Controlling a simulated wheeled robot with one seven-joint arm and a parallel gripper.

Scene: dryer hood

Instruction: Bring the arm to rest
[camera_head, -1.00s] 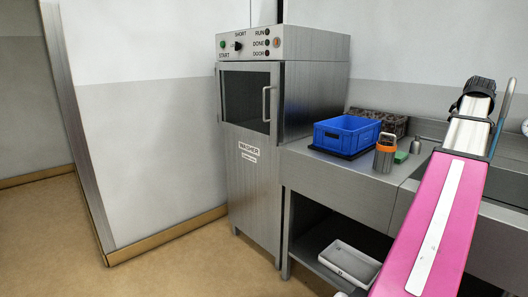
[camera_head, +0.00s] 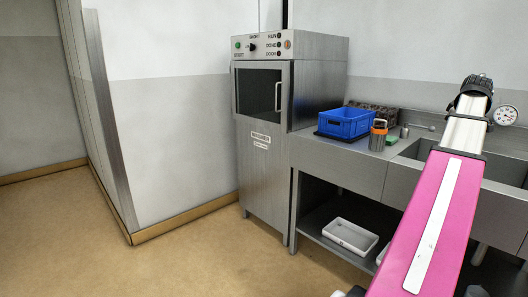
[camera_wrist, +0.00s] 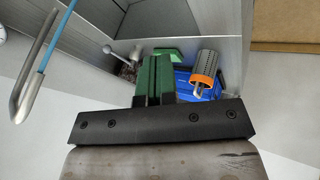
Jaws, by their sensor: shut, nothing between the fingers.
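My arm (camera_head: 434,215), pink with a white stripe, rises at the right of the head view, with a black joint at its top. My gripper (camera_wrist: 158,62) does not show clearly in the head view. In the wrist view its green fingers are together and empty, in front of a black bar. Beyond them are an orange-rimmed grey canister (camera_wrist: 204,72), a blue crate (camera_wrist: 182,82) and a green block (camera_wrist: 167,53). I cannot tell how far the fingers are from these things.
The steel washer (camera_head: 262,175) stands left of the counter; its windowed door looks shut. The blue crate (camera_head: 345,123) and canister (camera_head: 378,135) stand on the counter, left of the sink (camera_head: 411,148). A white tray (camera_head: 350,236) lies on the shelf below. The floor at left is clear.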

